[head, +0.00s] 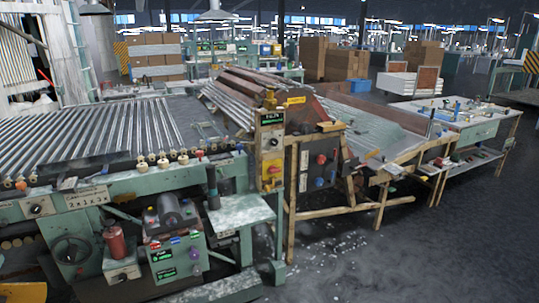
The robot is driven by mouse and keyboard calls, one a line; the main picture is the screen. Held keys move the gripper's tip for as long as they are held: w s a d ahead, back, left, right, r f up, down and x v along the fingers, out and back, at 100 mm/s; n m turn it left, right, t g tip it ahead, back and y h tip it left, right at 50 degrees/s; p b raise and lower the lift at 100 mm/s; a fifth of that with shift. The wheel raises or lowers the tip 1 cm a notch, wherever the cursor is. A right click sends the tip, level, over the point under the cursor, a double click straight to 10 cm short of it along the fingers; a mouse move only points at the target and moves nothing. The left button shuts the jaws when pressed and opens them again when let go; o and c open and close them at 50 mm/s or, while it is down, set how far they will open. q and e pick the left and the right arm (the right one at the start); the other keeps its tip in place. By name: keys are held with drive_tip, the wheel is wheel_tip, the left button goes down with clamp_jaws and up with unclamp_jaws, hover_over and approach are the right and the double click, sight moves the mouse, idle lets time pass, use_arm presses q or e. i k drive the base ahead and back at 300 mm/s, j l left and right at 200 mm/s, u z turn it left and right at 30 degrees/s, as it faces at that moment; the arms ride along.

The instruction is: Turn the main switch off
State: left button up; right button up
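No switch here carries a label that I can read as the main switch. A tall control post (271,145) in the middle has a green display at its top and a yellow box (272,171) with a red button below it. A dark panel (320,165) with red and blue buttons is to its right. A black knob (37,208) sits on the green machine's front at the left. A control box (178,258) with green displays and coloured buttons stands low in front of that machine. Neither of my grippers shows.
A green machine (110,188) with rows of glass tubes fills the left. A small pale shelf (240,212) juts out at its right end. A sloped tube rack on wooden legs (292,215) and a worktable (470,122) stand to the right. The grey floor (420,260) at lower right is open.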

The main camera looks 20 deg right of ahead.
sight(273, 170)
drive_tip(key=i+l, duration=0.15)
drive_tip(key=i, duration=0.25)
drive_tip(key=i+l, duration=0.2)
drive_tip(key=i, duration=0.2)
drive_tip(key=i+l+z, duration=0.1)
drive_tip(key=i, duration=0.35)
